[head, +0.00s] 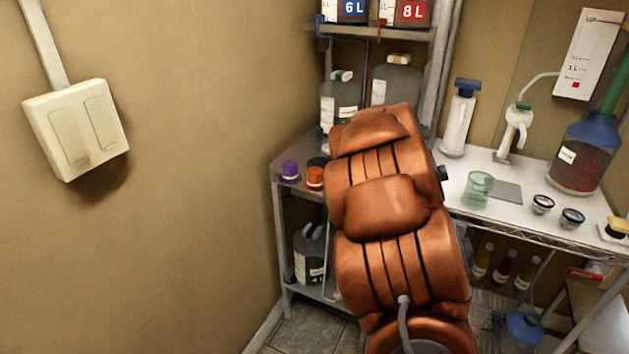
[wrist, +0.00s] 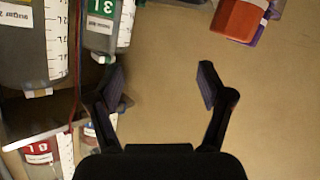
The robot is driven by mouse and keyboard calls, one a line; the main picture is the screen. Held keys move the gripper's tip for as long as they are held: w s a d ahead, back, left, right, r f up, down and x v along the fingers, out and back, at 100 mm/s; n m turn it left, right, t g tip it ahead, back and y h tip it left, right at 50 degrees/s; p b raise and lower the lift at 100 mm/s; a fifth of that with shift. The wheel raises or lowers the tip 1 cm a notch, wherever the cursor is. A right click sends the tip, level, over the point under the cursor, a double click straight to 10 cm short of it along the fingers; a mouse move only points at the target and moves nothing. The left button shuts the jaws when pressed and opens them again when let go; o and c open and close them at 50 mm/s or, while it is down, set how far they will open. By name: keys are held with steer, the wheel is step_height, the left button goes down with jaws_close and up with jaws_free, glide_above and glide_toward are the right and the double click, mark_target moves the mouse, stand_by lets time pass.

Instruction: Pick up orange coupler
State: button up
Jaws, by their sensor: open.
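The orange coupler (head: 315,178) stands on the left end of the metal shelf's worktop in the head view, close to my arm. In the wrist view an orange coupler (wrist: 238,18) shows at the top right, cut off by the frame edge, beyond and to the right of my gripper's fingertips. My gripper (wrist: 162,85) is open, with only the tan wall between its fingers. It is hidden behind my copper-coloured arm in the head view.
A purple coupler (head: 290,171) stands just left of the orange one; a dark piece is partly visible behind. Clear jugs (head: 341,101) stand behind my arm. The wrist view looks inverted, with labelled containers (wrist: 102,28) on its left. A glass beaker (head: 478,189) stands right of my arm.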

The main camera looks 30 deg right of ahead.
mark_target(321, 173)
steer(key=s+a+f+n+t+y, duration=0.25)
steer(key=f+y, duration=0.25)
steer(key=y, duration=0.3)
steer(key=shift+t, duration=0.25)
steer(key=shift+a+f+p+x, duration=0.15)
steer(key=shift+a+p+x, duration=0.1)
steer(key=shift+x, duration=1.2)
steer(key=shift+a+f+p+x, duration=0.15)
steer(key=shift+p+x, duration=0.1)
steer(key=shift+x, duration=1.25)
steer(key=shift+a+f+p+x, duration=0.15)
steer(key=shift+a+p+x, duration=0.1)
steer(key=shift+x, duration=1.2)
steer(key=shift+s, duration=0.2)
steer(key=shift+c, duration=0.3)
steer(key=c, duration=1.3)
